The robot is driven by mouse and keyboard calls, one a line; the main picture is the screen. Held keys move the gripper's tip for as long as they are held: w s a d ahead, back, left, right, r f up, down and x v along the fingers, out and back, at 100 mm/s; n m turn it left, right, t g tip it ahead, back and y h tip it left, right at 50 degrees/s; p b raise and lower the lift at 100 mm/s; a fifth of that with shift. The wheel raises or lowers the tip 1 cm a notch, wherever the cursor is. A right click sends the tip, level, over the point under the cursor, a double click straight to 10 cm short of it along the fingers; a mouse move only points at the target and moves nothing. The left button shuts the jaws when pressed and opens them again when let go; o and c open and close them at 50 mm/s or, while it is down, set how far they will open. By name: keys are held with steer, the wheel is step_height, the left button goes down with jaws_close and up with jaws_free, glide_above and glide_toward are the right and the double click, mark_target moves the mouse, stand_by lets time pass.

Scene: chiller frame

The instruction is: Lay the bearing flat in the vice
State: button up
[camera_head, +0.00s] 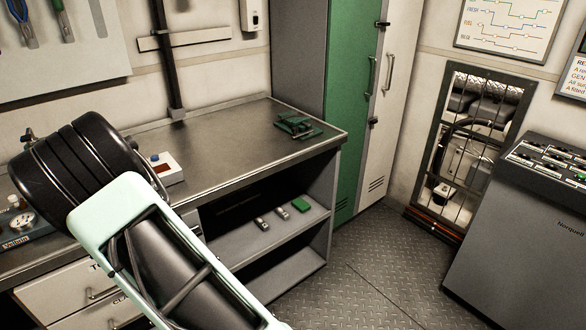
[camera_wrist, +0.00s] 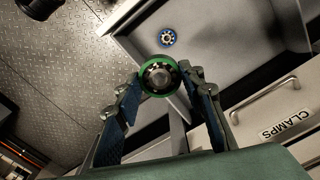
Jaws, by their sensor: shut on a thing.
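In the wrist view my gripper (camera_wrist: 161,75) is shut on a bearing with a green outer ring (camera_wrist: 147,89). The bearing sits between the fingertips, its round face and open centre turned toward the camera. The vice appears to be the small green fixture (camera_head: 293,124) on the bench top, near the right end in the head view. It is not visible in the wrist view. The gripper and held bearing are not visible in the head view, where my arm covers the left part of the bench.
A second bearing, blue-ringed (camera_wrist: 167,37), lies in a grey open compartment below my gripper. A drawer front marked CLAMPS (camera_wrist: 274,121) is beside it.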

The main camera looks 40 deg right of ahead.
steer(key=s+d+r+n+p, duration=0.1)
steer(key=d+r+n+p, duration=0.1)
steer(key=d+r+p, duration=0.2)
steer(key=s+d+r+n+p, duration=0.1)
steer(key=d+r+p, duration=0.3)
steer(key=r+p, duration=0.3)
steer(key=shift+s+r+n, duration=0.25)
steer(key=shift+r+n, duration=0.15)
steer(key=shift+r, duration=0.4)
